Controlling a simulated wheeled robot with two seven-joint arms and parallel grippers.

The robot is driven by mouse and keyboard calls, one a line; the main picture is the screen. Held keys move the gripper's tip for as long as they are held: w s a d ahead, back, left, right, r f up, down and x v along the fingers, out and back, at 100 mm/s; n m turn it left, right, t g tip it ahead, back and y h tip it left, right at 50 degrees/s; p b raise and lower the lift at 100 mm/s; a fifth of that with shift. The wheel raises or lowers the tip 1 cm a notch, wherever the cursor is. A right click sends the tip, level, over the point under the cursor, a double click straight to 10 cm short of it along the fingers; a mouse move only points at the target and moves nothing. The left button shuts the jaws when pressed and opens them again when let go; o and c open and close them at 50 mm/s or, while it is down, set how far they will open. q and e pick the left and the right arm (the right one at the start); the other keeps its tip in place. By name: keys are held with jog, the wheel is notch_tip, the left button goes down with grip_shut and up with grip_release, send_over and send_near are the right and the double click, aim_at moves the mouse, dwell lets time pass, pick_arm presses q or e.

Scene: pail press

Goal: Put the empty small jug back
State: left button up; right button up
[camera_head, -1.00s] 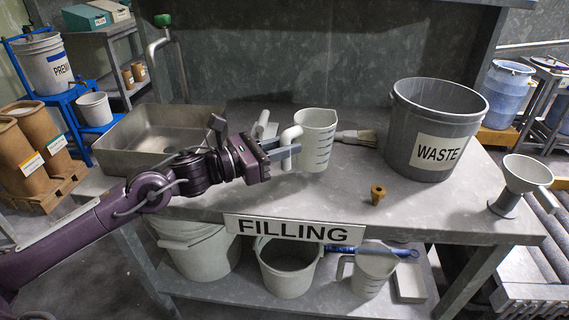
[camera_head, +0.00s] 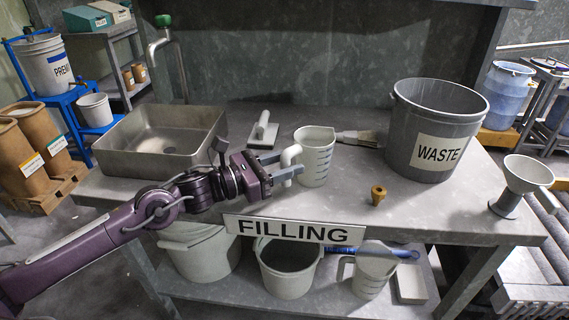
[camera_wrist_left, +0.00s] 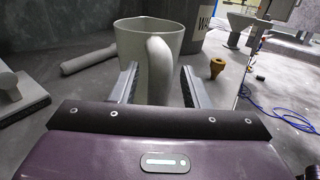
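A white small jug (camera_head: 317,158) with graduation marks stands upright on the bench top, just behind the FILLING sign; it also shows in the left wrist view (camera_wrist_left: 133,45). Its handle faces my left gripper (camera_head: 287,168). The left gripper is open, with one finger on each side of the handle and a visible gap to it in the left wrist view (camera_wrist_left: 160,92). No contents show in the jug's mouth, though its bottom is hidden. My right gripper is not in view.
A grey WASTE bucket (camera_head: 437,128) stands right of the jug. A brush (camera_head: 360,138), a flat float tool (camera_head: 262,131) and a brass-coloured plug (camera_head: 377,194) lie nearby. A metal basin (camera_head: 160,140) is at left. Another jug (camera_head: 371,272) stands on the lower shelf.

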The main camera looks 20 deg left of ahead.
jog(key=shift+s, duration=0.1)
pick_arm(q)
jog(key=shift+a, duration=0.1)
jog(key=shift+s+a+f, duration=0.1)
jog(key=shift+s+a, duration=0.1)
jog(key=shift+s, duration=0.05)
jog(key=shift+v, duration=1.2)
jog(key=shift+s+a+p, duration=0.35)
jog(key=shift+s+a, duration=0.1)
jog(key=shift+s, duration=0.15)
jog(key=shift+s+a, duration=0.4)
jog(key=shift+s, duration=0.15)
jog(key=p+v, duration=0.2)
jog(key=v, duration=0.3)
jog(key=shift+a, duration=0.15)
jog(key=shift+s+a+p, duration=0.25)
jog(key=shift+s+p, duration=0.05)
jog(key=shift+s, duration=0.1)
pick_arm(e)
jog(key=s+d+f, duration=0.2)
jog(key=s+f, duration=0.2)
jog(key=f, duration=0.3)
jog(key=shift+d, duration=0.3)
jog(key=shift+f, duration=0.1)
